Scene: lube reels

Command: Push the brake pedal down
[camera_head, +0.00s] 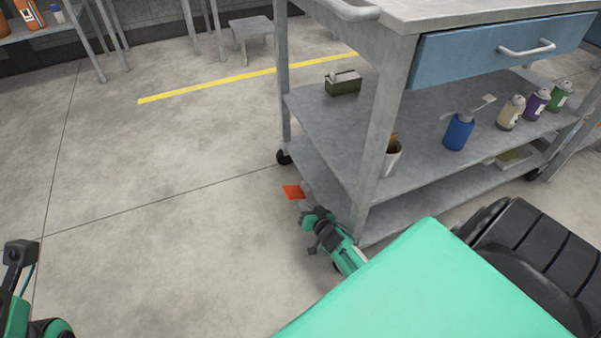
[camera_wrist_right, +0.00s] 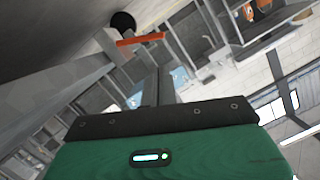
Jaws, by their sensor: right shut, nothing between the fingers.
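The brake pedal is a small orange-red plate (camera_head: 293,191) low beside the near-left leg of a metal cart. It also shows in the right wrist view as an orange bar (camera_wrist_right: 140,40) near a black caster wheel. My right gripper (camera_head: 305,202) is shut and empty, low beside the cart leg, with its fingertips close to the pedal. In the right wrist view the closed fingers (camera_wrist_right: 158,75) point up toward the pedal; I cannot tell whether they touch it. Part of my left arm shows at the lower left, but its gripper does not show.
The grey cart (camera_head: 425,165) stands at the right with a blue drawer (camera_head: 500,50) above. The floor (camera_head: 150,190) to the left is clear.

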